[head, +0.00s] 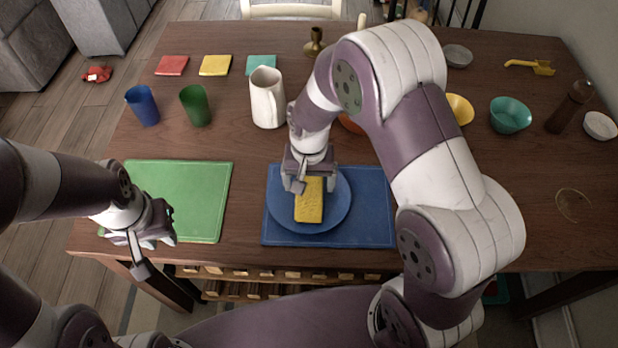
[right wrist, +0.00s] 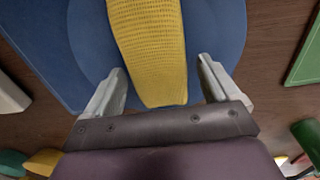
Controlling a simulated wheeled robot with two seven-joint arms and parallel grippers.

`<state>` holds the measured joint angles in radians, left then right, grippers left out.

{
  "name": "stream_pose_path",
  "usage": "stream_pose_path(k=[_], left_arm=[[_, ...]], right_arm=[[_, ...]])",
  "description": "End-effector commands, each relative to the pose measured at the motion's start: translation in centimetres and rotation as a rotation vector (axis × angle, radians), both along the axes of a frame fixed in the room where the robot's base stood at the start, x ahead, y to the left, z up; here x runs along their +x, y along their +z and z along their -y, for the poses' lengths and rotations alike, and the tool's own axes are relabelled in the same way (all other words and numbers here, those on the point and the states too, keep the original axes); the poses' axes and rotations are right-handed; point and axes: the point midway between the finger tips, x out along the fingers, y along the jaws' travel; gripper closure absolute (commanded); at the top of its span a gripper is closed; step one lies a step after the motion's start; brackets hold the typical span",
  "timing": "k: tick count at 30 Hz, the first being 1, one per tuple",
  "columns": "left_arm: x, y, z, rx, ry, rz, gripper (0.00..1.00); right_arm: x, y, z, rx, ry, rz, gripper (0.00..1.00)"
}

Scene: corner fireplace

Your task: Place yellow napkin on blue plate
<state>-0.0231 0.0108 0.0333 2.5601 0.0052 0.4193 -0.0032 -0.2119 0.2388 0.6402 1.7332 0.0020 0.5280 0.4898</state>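The yellow napkin (head: 311,205) lies on the blue plate (head: 338,206), a flat strip with a woven texture. The plate sits on a blue placemat (head: 375,215). My right gripper (head: 304,184) is above the napkin's far end. In the right wrist view the right gripper (right wrist: 158,82) is open, with one finger on each side of the napkin (right wrist: 150,45) and a gap to each. The blue plate (right wrist: 205,40) shows beneath. My left gripper (head: 148,232) hangs near the table's front left edge by the green placemat (head: 185,195), holding nothing visible; its finger opening is unclear.
A white pitcher (head: 266,98), a green cup (head: 195,106) and a blue cup (head: 142,106) stand behind the placemats. Red, yellow and teal squares lie farther back. A teal bowl (head: 510,115) and a pepper mill (head: 570,107) are at right. My right arm hides part of the table.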

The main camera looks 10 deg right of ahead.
Motion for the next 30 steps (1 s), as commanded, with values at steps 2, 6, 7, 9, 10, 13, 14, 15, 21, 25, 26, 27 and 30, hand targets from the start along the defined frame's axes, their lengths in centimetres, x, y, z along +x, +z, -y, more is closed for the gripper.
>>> stream_pose_path(k=[2, 6, 7, 9, 10, 13, 14, 15, 21, 25, 26, 27, 30], left_arm=[[0.0, 0.0, 0.0, 0.000, 0.000, 0.000, 0.71], [0.0, 0.0, 0.0, 0.000, 0.000, 0.000, 0.71], [0.0, 0.0, 0.0, 0.000, 0.000, 0.000, 0.71], [0.0, 0.2, 0.0, 0.000, 0.000, 0.000, 0.71], [0.0, 0.3, 0.0, 0.000, 0.000, 0.000, 0.71], [0.0, 0.6, 0.0, 0.000, 0.000, 0.000, 0.71], [0.0, 0.7, 0.0, 0.000, 0.000, 0.000, 0.71], [0.0, 0.9, 0.0, 0.000, 0.000, 0.000, 0.71], [0.0, 1.4, 0.0, 0.000, 0.000, 0.000, 0.71], [0.0, 1.6, 0.0, 0.000, 0.000, 0.000, 0.71], [0.0, 1.6, 0.0, 0.000, 0.000, 0.000, 0.71], [0.0, 1.6, 0.0, 0.000, 0.000, 0.000, 0.71], [0.0, 1.6, 0.0, 0.000, 0.000, 0.000, 0.71]], right_arm=[[0.0, 0.0, 0.0, 0.000, 0.000, 0.000, 0.07], [0.0, 0.0, 0.0, 0.000, 0.000, 0.000, 0.07], [0.0, 0.0, 0.0, 0.000, 0.000, 0.000, 0.07], [0.0, 0.3, 0.0, 0.000, 0.000, 0.001, 0.07], [0.0, 0.7, 0.0, 0.001, 0.000, 0.001, 0.07], [0.1, 2.4, 0.0, 0.001, 0.000, 0.003, 0.07], [0.1, 3.2, 0.0, 0.001, 0.000, 0.004, 0.07], [0.1, 4.4, 0.0, 0.001, 0.000, 0.004, 0.07], [0.1, 9.7, 0.0, 0.001, 0.000, 0.004, 0.07], [0.1, 11.8, 0.0, 0.000, 0.000, 0.002, 0.07], [0.0, 12.1, 0.0, 0.001, 0.000, 0.001, 0.07], [-0.1, 12.4, 0.2, 0.000, 0.003, 0.002, 0.07], [-1.8, 12.4, 1.8, 0.003, 0.053, 0.019, 0.07]])
